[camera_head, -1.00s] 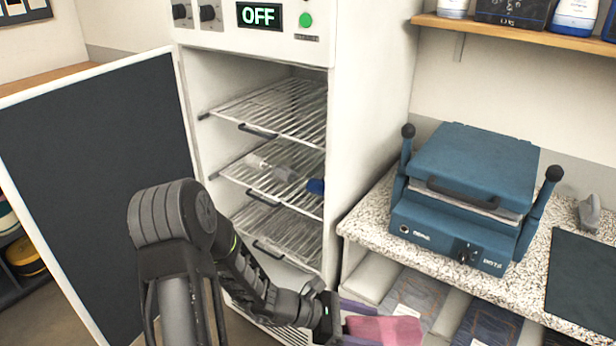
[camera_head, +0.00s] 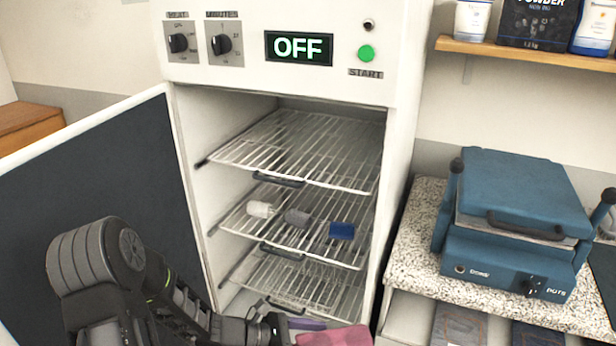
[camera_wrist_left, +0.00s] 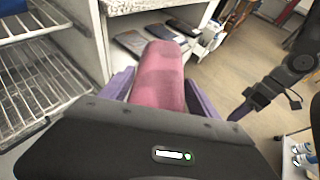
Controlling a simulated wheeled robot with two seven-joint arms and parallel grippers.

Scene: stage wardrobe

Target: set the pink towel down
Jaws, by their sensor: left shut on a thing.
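The pink towel (camera_head: 336,336) is at the bottom edge of the head view, partly cut off. In the left wrist view the rolled pink towel (camera_wrist_left: 158,75) lies between the purple fingers of my left gripper (camera_wrist_left: 160,92). My left gripper (camera_head: 300,328) is shut on it and holds it in front of the open cabinet, near the lower rack level.
The white cabinet (camera_head: 404,150) has its door (camera_head: 80,190) open at left and reads OFF. Its middle rack (camera_head: 300,245) holds rolled items, including a blue one (camera_head: 342,231). The top rack (camera_head: 300,150) is bare. A blue press (camera_head: 515,220) stands on the speckled counter (camera_head: 415,250).

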